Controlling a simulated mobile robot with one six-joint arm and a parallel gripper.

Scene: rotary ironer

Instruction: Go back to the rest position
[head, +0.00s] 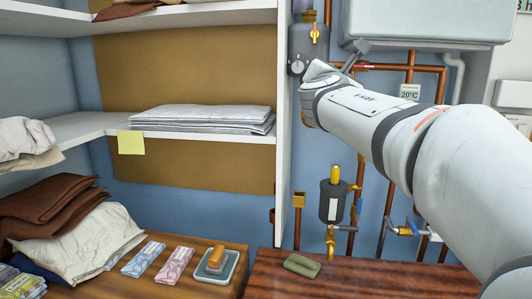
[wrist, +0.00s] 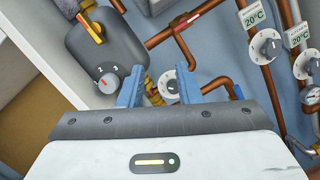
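My gripper (head: 358,54) is raised in front of the wall pipes at the upper right of the head view, just below the large grey box. In the wrist view my gripper (wrist: 160,72) shows two blue-grey fingers standing apart with nothing between them. A dark tank (wrist: 108,48) with a round dial and a yellow-orange lever is beyond the left finger. It also shows in the head view (head: 308,45), left of the gripper. Contact between the fingers and the pipes behind cannot be made out.
A white shelf unit (head: 284,150) with folded grey sheets (head: 205,118) stands left of my arm. Copper pipes (head: 410,68) and the grey box (head: 430,20) are close to the arm.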

